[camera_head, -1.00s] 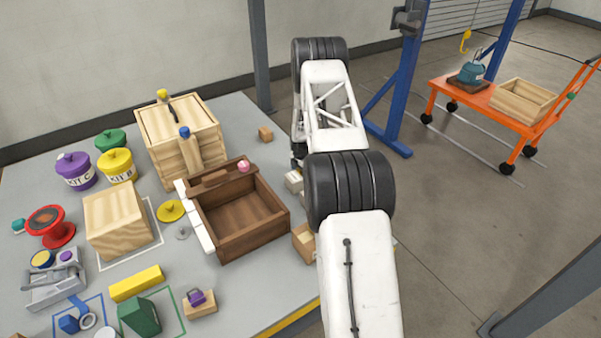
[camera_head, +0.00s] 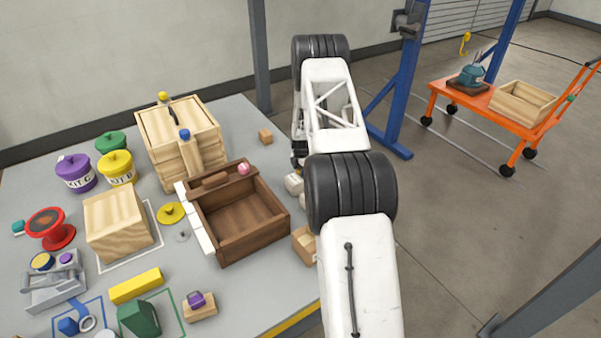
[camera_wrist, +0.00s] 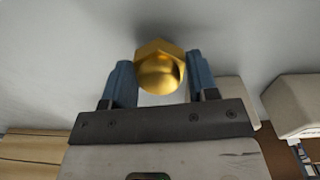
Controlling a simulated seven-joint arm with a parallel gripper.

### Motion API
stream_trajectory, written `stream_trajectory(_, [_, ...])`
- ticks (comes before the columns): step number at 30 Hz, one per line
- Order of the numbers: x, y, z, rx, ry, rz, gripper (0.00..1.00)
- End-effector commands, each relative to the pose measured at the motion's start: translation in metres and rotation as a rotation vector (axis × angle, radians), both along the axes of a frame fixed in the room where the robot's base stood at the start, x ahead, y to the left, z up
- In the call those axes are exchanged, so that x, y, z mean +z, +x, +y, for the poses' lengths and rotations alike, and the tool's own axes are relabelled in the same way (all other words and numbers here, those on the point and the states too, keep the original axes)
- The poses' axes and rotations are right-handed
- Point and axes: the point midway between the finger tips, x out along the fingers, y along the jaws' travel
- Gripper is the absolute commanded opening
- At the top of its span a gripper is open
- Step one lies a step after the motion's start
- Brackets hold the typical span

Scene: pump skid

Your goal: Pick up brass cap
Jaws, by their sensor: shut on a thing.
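The brass cap (camera_wrist: 160,68) is a shiny gold piece with a hexagonal rim and a rounded face. In the wrist view it sits between the two blue fingertips of my gripper (camera_wrist: 159,85). My gripper is shut on it, with a finger on each side. Plain grey surface lies behind the cap; I cannot tell how far it is from that surface. In the head view my arm hides the cap, and the fingers cannot be made out.
An open brown wooden box (camera_head: 227,248) stands left of my arm, with a pink ball (camera_head: 243,169) at its back edge. A small wooden box (camera_head: 304,243) is close beside my arm. A lidded crate (camera_head: 180,140) stands farther back. A pale block (camera_wrist: 292,105) shows right of my gripper.

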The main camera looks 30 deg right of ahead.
Motion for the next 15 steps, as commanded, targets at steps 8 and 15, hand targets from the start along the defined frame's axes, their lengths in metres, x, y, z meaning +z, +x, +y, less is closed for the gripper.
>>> stream_trajectory(8, [0.037,0.0,0.0,0.0,0.0,-0.001,0.27])
stream_trajectory(15, [0.065,0.0,0.0,0.0,0.0,0.001,0.27])
